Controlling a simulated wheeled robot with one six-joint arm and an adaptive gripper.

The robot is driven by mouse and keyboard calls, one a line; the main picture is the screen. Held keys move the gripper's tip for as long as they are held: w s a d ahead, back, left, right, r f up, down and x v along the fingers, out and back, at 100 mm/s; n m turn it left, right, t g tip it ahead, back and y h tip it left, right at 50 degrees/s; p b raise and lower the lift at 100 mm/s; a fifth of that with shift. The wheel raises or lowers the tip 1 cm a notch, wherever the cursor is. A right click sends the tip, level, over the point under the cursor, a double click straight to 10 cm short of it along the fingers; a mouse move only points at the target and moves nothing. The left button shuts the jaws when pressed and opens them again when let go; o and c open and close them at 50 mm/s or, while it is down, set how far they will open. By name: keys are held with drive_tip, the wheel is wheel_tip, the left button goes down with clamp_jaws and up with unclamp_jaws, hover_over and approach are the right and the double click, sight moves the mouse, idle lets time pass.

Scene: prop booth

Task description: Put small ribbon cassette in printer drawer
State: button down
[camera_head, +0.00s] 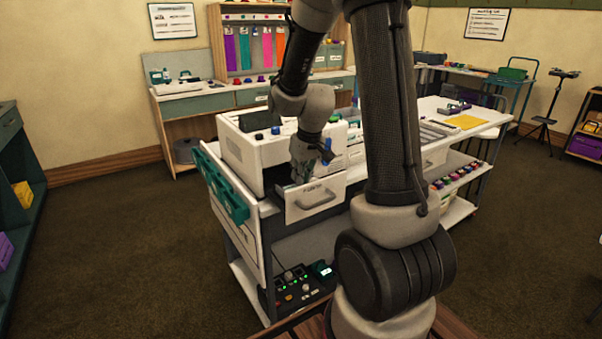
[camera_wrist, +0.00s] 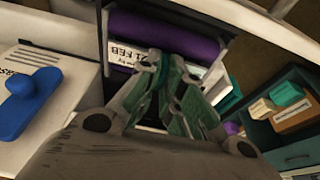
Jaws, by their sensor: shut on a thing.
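My gripper (camera_wrist: 168,68) has its green fingers close together. At their tips is a purple block with a white label reading "21 FEB" (camera_wrist: 200,44), which looks like the small ribbon cassette; the fingers cover part of it. In the head view, my gripper (camera_head: 312,172) points down into the printer drawer, behind its front (camera_head: 315,201). The drawer stands open from the white printer (camera_head: 250,148), with a grey handle on its front. The cassette cannot be made out in the head view. Whether it touches the drawer floor cannot be told.
The printer stands on a white cart (camera_head: 284,247) with teal holders on its left side. A blue knob-like part (camera_wrist: 24,98) shows on the printer in the wrist view. A control box (camera_head: 294,288) sits on the lower shelf. A yellow sheet (camera_head: 466,122) lies on the right-hand tabletop.

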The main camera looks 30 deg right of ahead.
drive_tip(key=shift+f, duration=0.3)
drive_tip(key=c, duration=1.5)
unclamp_jaws()
drive_tip(key=v, duration=1.2)
drive_tip(key=shift+m+g, duration=0.5)
drive_tip(key=shift+g, duration=0.2)
drive_tip(key=s, duration=0.3)
drive_tip(key=s+f, duration=0.1)
drive_tip(key=shift+s+a+f, duration=0.1)
drive_tip(key=shift+s+a, duration=0.05)
drive_tip(key=shift+a, duration=0.15)
drive_tip(key=s+a+r+t, duration=0.1)
drive_tip(key=s+r, duration=0.1)
drive_tip(key=s, duration=0.3)
drive_tip(key=s+a+r, duration=0.2)
drive_tip(key=s+r, duration=0.1)
drive_tip(key=s, duration=0.2)
drive_tip(key=s+a+r+t, duration=0.1)
drive_tip(key=s+r, duration=0.2)
drive_tip(key=s, duration=0.2)
drive_tip(key=shift+s+a+n+t, duration=0.15)
drive_tip(key=shift+s+n+t, duration=0.15)
